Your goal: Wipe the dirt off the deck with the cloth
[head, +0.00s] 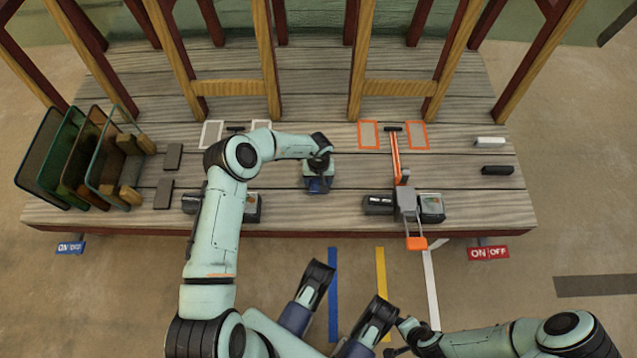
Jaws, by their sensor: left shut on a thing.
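The deck (310,85) is a grey, wood-planked surface across the middle of the head view. My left gripper (318,180) is over the deck's front middle, pointing down. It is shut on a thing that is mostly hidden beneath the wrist. A little blue-grey shows there, and I cannot tell how much of it is cloth. No dirt can be clearly made out on the deck; the area under my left gripper is hidden. My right gripper (401,338) is low in front of the deck, away from it, small and dark; its jaws are unclear.
Several upright panels (45,145) stand at the deck's left. An orange-handled device (407,200) with dark boxes is right of my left gripper. White (489,141) and black (497,170) blocks lie at the right. Wooden frames (235,88) rise at the back. Bare planks lie between.

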